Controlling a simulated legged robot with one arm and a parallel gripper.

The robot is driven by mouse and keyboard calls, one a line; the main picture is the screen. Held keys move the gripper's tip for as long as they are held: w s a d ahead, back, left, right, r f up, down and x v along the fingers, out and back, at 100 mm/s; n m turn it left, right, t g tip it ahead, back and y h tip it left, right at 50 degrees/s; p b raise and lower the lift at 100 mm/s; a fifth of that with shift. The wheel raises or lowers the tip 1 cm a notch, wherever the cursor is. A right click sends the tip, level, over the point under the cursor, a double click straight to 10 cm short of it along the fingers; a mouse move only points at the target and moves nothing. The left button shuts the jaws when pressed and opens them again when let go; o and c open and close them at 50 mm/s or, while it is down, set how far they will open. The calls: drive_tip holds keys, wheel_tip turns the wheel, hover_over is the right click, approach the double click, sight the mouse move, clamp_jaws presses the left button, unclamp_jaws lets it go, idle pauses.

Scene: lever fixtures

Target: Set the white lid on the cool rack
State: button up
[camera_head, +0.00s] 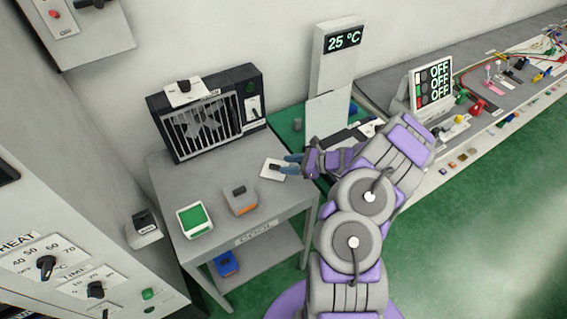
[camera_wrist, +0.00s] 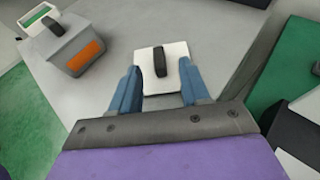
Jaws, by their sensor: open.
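A white lid (camera_head: 267,173) with a black handle lies flat on the top of the grey rack marked COOL (camera_head: 232,172), near its right edge. It also shows in the wrist view (camera_wrist: 174,82), straight ahead of my gripper (camera_wrist: 159,72). The blue fingers are open, one to each side of the lid's near part, with the handle between and beyond them. I cannot tell whether they touch the lid. In the head view my gripper (camera_head: 291,162) reaches the lid from the right.
On the rack stand a grey box with an orange panel (camera_head: 240,200) and a white-rimmed box with a green top (camera_head: 195,220). A fan unit (camera_head: 207,120) at the back carries another white plate with a black handle (camera_head: 186,93). A 25 °C display (camera_head: 343,40) stands right.

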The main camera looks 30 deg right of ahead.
drive_tip(key=p+v, duration=0.1)
drive_tip(key=v, duration=0.6)
drive_tip(key=shift+r, duration=0.1)
drive_tip(key=shift+s+d+r, duration=0.1)
drive_tip(key=shift+d, duration=0.1)
drive_tip(key=s+a+r+n+g+y, duration=0.15)
drive_tip(key=a+r+n+g, duration=0.25)
drive_tip(key=a+r+n, duration=0.6)
drive_tip(key=s+a+r+n+g, duration=0.35)
drive_tip(key=a+r, duration=0.35)
drive_tip(key=a, duration=0.7)
drive_tip(key=s+a+r+n+g+h, duration=0.2)
drive_tip(key=s+a+r+n+h, duration=0.15)
drive_tip(key=s, duration=0.35)
drive_tip(key=s+a+r+n+g+h, duration=0.25)
drive_tip(key=s+n, duration=0.25)
drive_tip(key=s, duration=0.3)
drive_tip(key=s+d+n+h, duration=0.4)
drive_tip(key=s+h, duration=0.1)
drive_tip(key=s, duration=0.7)
drive_tip(key=shift+d+r+n+t, duration=0.4)
drive_tip(key=shift+r, duration=0.05)
